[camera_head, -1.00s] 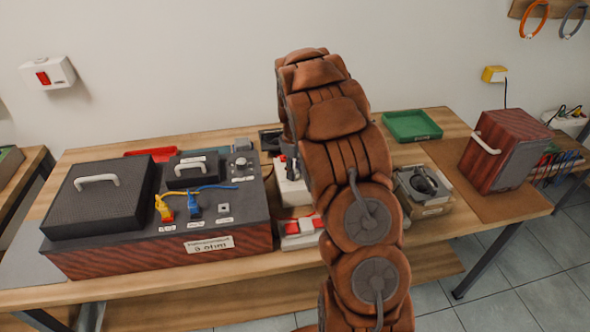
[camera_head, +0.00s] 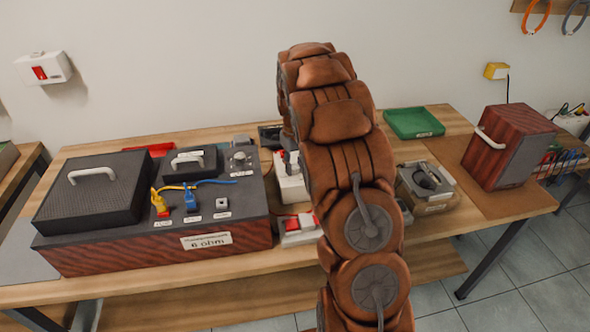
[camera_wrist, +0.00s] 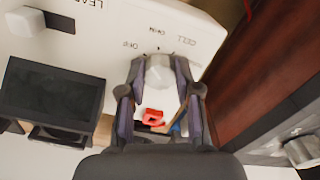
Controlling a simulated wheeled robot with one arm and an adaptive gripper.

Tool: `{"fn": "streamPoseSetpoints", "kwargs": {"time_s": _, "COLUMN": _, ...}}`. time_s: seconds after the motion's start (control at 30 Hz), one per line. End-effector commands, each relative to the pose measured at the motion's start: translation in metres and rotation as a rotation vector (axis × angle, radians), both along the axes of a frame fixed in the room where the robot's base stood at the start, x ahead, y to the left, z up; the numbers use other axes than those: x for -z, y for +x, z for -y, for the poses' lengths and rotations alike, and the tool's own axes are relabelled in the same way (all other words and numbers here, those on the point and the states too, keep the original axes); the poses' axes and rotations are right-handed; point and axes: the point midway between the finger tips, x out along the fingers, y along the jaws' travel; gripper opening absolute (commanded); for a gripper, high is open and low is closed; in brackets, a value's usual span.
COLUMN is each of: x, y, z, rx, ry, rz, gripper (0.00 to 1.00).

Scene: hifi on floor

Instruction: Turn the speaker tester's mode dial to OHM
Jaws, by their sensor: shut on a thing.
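The speaker tester is a white box (camera_head: 291,187), partly hidden behind my arm in the head view. In the wrist view its white panel (camera_wrist: 112,42) carries the upside-down labels OFF, OHM and CELL around the pale grey mode dial (camera_wrist: 160,73). OHM is the middle label, above the dial, and a small dark mark lies between them. I cannot tell for sure where the dial points. My gripper (camera_wrist: 160,69) is shut on the dial, one finger on each side. My arm hides the gripper and dial in the head view.
A large wood-sided unit marked 6 ohm (camera_head: 160,257) stands left of the tester, with yellow and blue plugs on top. A green tray (camera_head: 413,124), a grey device (camera_head: 425,188) and a wooden speaker box (camera_head: 507,147) stand to the right. A small red piece (camera_wrist: 153,117) shows between my fingers.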

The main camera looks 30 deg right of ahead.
Motion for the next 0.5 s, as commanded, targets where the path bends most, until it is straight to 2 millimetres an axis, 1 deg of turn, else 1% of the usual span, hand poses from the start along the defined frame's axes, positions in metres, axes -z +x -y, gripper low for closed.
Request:
{"fn": "streamPoseSetpoints", "kwargs": {"time_s": 0.03, "x": 0.0023, "y": 0.0013, "z": -0.0002, "rx": 0.038, "ry": -0.001, "rz": 0.004, "gripper": 0.0}}
{"fn": "streamPoseSetpoints", "kwargs": {"time_s": 0.2, "x": 0.0018, "y": 0.0016, "z": 0.0, "rx": 0.177, "ry": -0.001, "rz": 0.006, "gripper": 0.0}}
{"fn": "streamPoseSetpoints", "kwargs": {"time_s": 0.5, "x": 0.0008, "y": 0.0011, "z": -0.0002, "rx": 0.358, "ry": 0.0, "rz": 0.004, "gripper": 0.0}}
